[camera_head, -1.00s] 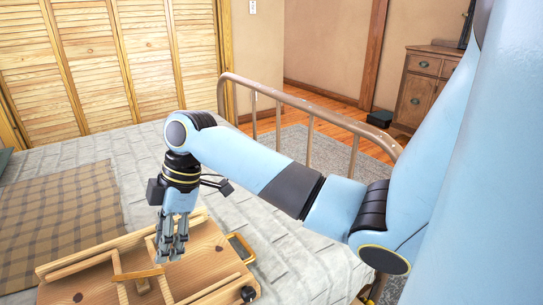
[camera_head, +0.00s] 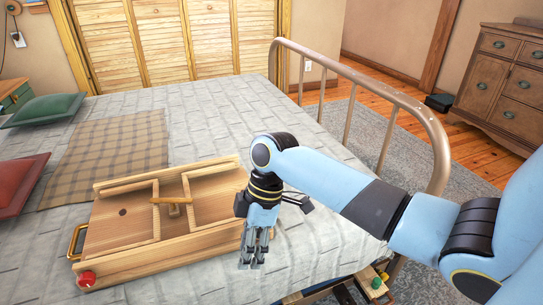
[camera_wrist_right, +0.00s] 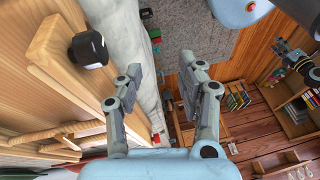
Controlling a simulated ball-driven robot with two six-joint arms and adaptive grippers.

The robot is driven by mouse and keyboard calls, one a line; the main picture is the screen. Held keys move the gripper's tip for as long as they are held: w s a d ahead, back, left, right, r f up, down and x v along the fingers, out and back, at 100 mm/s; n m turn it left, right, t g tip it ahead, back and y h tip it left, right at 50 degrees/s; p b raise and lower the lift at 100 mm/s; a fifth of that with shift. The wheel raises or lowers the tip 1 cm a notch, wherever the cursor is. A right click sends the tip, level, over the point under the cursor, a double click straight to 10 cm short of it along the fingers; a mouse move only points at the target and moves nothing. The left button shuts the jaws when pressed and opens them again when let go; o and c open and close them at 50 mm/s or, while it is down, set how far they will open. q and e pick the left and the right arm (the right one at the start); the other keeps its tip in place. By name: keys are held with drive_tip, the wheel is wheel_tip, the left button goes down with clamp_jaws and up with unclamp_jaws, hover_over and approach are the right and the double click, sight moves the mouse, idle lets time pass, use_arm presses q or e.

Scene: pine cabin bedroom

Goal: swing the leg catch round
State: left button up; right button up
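A pale wooden bed tray (camera_head: 125,222) lies underside up on the bed, its legs folded in. The leg catch (camera_head: 172,201), a small orange-brown bar on a block at its middle, lies across between two leg rails. A red knob (camera_head: 87,278) is at its near left corner and a yellow handle (camera_head: 77,240) at its left end. My right gripper (camera_head: 252,264) points down by the tray's near right corner, away from the catch. In the right wrist view its fingers (camera_wrist_right: 163,85) are apart and empty, beside a black knob (camera_wrist_right: 90,48). A dark jointed part (camera_wrist_right: 288,52) may be my left gripper.
A plaid blanket (camera_head: 110,155) lies behind the tray, with a green pillow (camera_head: 45,108) and red pillow (camera_head: 18,182) to the left. A metal bed rail (camera_head: 350,70) stands at the right. The quilt (camera_head: 215,115) behind the tray is clear.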

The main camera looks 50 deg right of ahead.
drive_tip(key=s+f+m+g, duration=0.1)
drive_tip(key=s+f, duration=0.4)
drive_tip(key=f, duration=0.3)
drive_tip(key=shift+s+d+m+b, duration=0.2)
drive_tip(key=shift+d+m+b, duration=0.1)
drive_tip(key=shift+m, duration=0.1)
